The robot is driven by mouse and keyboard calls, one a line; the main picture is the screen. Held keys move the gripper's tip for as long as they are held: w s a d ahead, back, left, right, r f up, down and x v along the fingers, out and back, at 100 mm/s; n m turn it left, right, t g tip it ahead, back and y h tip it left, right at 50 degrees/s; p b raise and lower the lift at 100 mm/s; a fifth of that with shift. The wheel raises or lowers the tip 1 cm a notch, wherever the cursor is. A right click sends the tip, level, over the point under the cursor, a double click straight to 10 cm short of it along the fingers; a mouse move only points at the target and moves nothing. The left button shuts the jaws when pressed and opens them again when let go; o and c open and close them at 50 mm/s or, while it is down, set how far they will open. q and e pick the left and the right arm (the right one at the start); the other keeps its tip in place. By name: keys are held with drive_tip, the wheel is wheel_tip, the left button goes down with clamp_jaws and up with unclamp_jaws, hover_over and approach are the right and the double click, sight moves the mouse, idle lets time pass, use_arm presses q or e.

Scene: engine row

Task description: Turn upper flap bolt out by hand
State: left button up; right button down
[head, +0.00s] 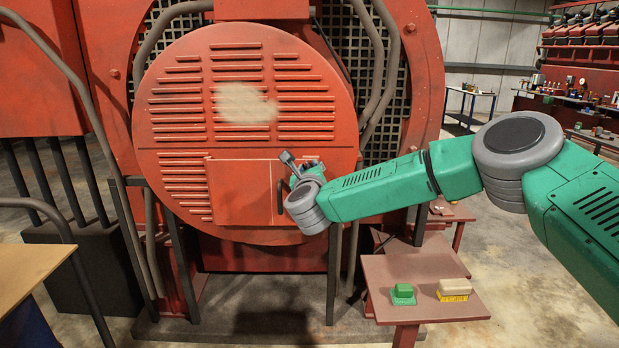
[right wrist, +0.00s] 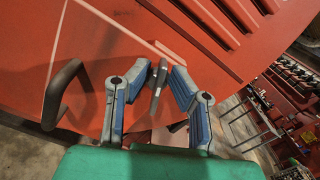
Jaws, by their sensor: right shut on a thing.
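The flap (head: 238,192) is a red panel low on the round red engine cover (head: 180,125), and it sits closed against it. A dark bar handle (right wrist: 62,95) stands out from the flap in the right wrist view. My right gripper (head: 300,166) is at the flap's upper right edge. The bolt's seat is partly hidden by the fingers. My left gripper is not in view.
A small red table (head: 400,272) below right holds a green block (head: 403,294) and a yellow-and-white brush-like block (head: 454,290). A wooden tabletop (head: 30,275) is at the left edge. Pipes run around the cover.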

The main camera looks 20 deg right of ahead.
drive_tip(key=n, duration=0.1)
drive_tip(key=n+b, duration=0.1)
drive_tip(key=n, duration=0.1)
drive_tip(key=shift+a+f, duration=0.1)
drive_tip(key=shift+a, duration=0.1)
drive_tip(key=shift+s+d+f+n, duration=0.1)
drive_tip(key=shift+f+n, duration=0.35)
drive_tip(key=shift+n, duration=4.25)
drive_tip(key=shift+s+d+f+n, duration=0.15)
drive_tip(key=shift+f+n, duration=0.25)
drive_tip(key=shift+n, duration=4.3)
drive_tip(key=shift+d+f+n, duration=0.1)
drive_tip(key=shift+f+n, duration=0.35)
drive_tip(key=shift+n, duration=4.25)
